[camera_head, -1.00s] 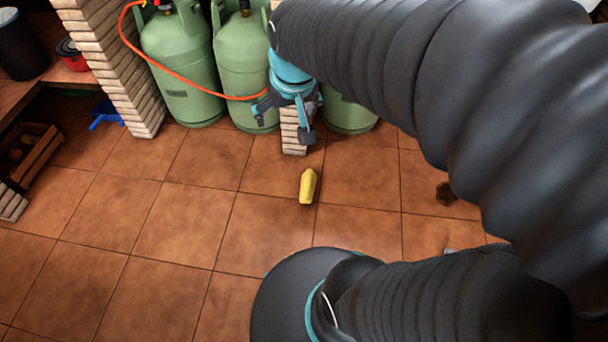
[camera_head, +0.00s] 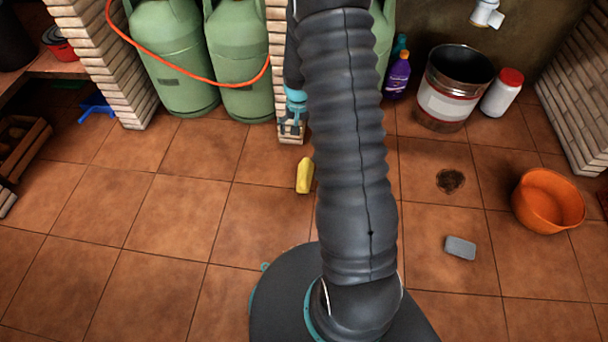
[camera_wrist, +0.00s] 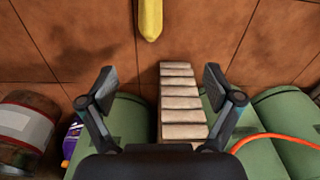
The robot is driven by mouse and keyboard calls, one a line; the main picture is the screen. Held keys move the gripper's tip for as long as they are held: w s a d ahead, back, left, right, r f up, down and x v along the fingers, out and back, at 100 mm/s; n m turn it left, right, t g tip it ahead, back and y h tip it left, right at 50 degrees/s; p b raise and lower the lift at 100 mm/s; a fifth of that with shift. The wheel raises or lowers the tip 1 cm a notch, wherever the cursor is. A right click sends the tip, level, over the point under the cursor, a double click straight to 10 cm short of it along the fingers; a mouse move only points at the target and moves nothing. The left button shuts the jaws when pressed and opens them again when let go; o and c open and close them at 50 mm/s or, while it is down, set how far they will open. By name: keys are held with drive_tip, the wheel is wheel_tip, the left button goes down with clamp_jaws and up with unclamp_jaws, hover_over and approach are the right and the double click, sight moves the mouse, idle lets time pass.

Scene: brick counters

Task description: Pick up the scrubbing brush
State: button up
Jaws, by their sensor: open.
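A small, long yellow thing (camera_head: 304,175), which looks like the scrubbing brush, lies on the tiled floor in the middle of the head view, just left of my arm. Its bristles cannot be made out. In the wrist view the yellow brush (camera_wrist: 151,18) hangs in from the top edge, partly cut off, beyond the fingertips. My gripper (camera_wrist: 157,80) is open with nothing between its fingers. In the head view my gripper (camera_head: 291,128) is small, in front of the brick pillar and farther back than the brush.
Green gas cylinders (camera_head: 240,65) with an orange hose and a brick pillar (camera_head: 278,40) stand behind. At right are a metal bucket (camera_head: 448,105), an orange basin (camera_head: 535,215) and a grey block (camera_head: 460,248). A blue object (camera_head: 97,108) lies left. Floor around the brush is clear.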

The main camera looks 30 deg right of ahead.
sight(306, 168)
drive_tip(key=shift+m+g, duration=0.4)
drive_tip(key=shift+m, duration=0.1)
drive_tip(key=f, duration=0.6)
drive_tip(key=d+f+b, duration=0.1)
drive_tip(key=f, duration=0.5)
drive_tip(key=d+f, duration=0.1)
drive_tip(key=f, duration=0.6)
drive_tip(key=shift+s+d+b, duration=0.15)
drive_tip(key=shift+s+b, duration=0.05)
drive_tip(key=shift+b, duration=0.1)
drive_tip(key=shift+a+f+b, duration=0.2)
drive_tip(key=shift+f+b, duration=0.25)
drive_tip(key=shift+f, duration=2.45)
drive_tip(key=c, duration=1.4)
drive_tip(key=shift+c, duration=0.2)
drive_tip(key=shift+r, duration=0.2)
drive_tip(key=r, duration=0.2)
drive_tip(key=r+p, duration=0.1)
drive_tip(key=r, duration=0.1)
drive_tip(key=shift+d+r, duration=0.2)
drive_tip(key=shift+r, duration=0.05)
drive_tip(key=s+d+r, duration=0.5)
drive_tip(key=d+r, duration=0.1)
drive_tip(key=d, duration=0.4)
drive_tip(key=shift+s+p, duration=0.3)
drive_tip(key=shift+p, duration=0.1)
drive_tip(key=shift+r, duration=0.1)
